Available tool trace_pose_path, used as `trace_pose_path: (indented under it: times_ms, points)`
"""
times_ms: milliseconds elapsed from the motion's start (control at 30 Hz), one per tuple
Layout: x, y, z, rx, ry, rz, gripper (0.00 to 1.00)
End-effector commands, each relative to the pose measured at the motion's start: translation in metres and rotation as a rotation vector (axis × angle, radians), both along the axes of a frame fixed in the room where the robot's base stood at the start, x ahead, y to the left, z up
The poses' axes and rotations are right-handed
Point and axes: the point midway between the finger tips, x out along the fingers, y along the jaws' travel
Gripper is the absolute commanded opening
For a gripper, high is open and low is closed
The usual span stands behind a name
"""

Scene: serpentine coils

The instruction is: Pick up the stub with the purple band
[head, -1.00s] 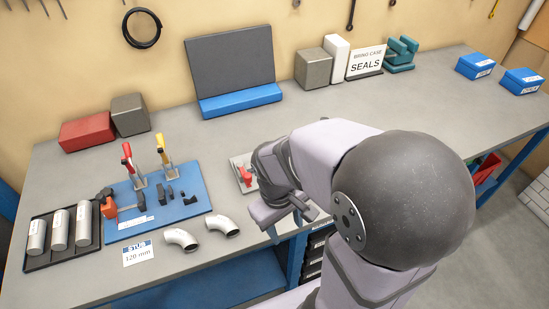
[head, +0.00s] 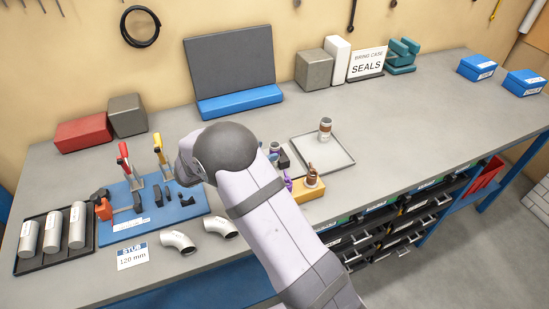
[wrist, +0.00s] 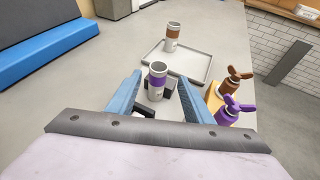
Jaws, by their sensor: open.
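The stub with the purple band (wrist: 157,82) is a short grey cylinder, upright, with dark pieces around its lower part. In the head view the purple-banded stub (head: 274,148) is partly hidden behind my arm. My gripper (wrist: 160,77) is open in the wrist view, with one blue finger on each side of the stub in the picture. I cannot tell whether the stub is between the fingertips or beyond them. I see no contact. In the head view my gripper is hidden by my arm.
A brown-banded stub (head: 325,128) stands on a grey tray (head: 340,163). Beside it, an orange block (head: 308,192) carries a purple and a brown winged piece. A blue fixture board (head: 185,213) with clamps, elbow pipes (head: 179,241) and a tray of grey cylinders lie left.

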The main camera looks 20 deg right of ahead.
Motion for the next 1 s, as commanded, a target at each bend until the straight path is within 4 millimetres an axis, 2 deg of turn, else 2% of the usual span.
trace_pose_path:
  times_ms: [100, 267, 500, 767, 1000]
  points:
    - [-0.001, 0.008, -0.006, -0.018, 0.025, 0.010, 0.47]
    - [-0.001, 0.007, -0.008, -0.022, 0.030, 0.009, 0.47]
    - [0.005, -0.009, -0.014, -0.021, 0.030, 0.008, 0.47]
    - [0.008, -0.015, -0.016, -0.020, 0.029, 0.008, 0.47]
    - [0.019, -0.037, -0.023, -0.020, 0.030, 0.007, 0.47]
